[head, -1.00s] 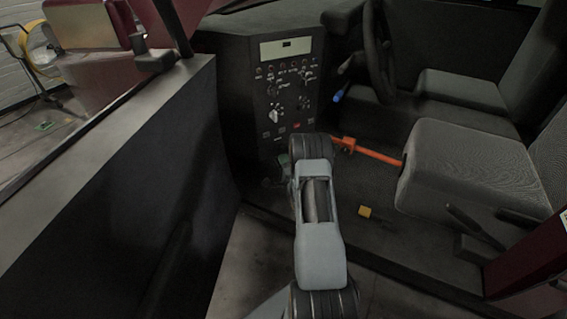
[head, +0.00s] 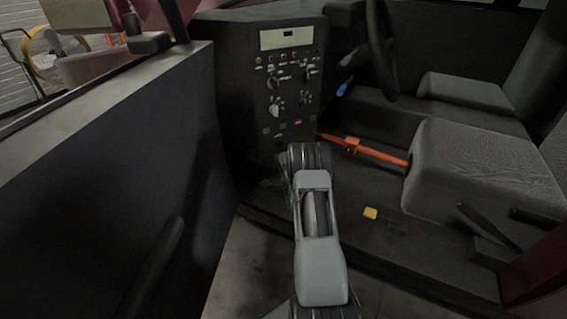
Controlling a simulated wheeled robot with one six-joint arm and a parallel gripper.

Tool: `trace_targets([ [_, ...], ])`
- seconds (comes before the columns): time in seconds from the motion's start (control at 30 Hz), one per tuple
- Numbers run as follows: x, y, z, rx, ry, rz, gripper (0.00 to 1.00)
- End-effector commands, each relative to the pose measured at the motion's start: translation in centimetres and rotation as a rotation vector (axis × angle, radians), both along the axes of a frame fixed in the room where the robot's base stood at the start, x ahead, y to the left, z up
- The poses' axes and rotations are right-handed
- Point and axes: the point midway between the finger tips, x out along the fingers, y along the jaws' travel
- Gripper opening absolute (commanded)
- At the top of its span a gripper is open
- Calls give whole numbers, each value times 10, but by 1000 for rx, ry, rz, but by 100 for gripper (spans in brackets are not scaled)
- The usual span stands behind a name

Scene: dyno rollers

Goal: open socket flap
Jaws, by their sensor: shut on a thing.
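The dark control panel (head: 290,95) stands ahead with knobs, switches and a pale display strip. Low on its face is a row of small square fittings (head: 281,130), one with a red part. I cannot make out which of them is the socket flap, or whether it is open. My arm reaches forward to the panel's lower part. My gripper is largely hidden behind my own arm; only a small greenish and dark bit shows left of the arm, close to the panel's foot. Its fingertips and whatever is between them cannot be seen.
An orange bar (head: 375,153) runs from the panel to the seat (head: 475,180) on the right. A steering wheel (head: 378,50) is behind. A dark door-like wall (head: 120,170) closes off the left.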

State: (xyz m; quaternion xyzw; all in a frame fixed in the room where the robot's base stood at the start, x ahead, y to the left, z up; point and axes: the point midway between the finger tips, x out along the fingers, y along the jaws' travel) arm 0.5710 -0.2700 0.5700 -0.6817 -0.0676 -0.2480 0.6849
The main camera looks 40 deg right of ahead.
Motion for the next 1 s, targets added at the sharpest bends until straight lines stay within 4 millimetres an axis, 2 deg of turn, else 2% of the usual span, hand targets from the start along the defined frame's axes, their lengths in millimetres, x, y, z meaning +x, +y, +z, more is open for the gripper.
trace_targets([
  [0.07, 1, 1, -3, 3, 10, 3, 3],
  [0.1, 0, 1, -3, 2, 10, 3, 30],
  [0.3, 0, 1, -2, 2, 7, 2, 48],
  [0.53, -1, 0, -2, 2, 5, 1, 48],
  [0.67, -8, 2, -5, 1, 6, 0, 48],
  [0.87, -39, 11, -20, 5, 9, 1, 48],
  [1.0, -71, 20, -36, 7, 11, -1, 48],
])
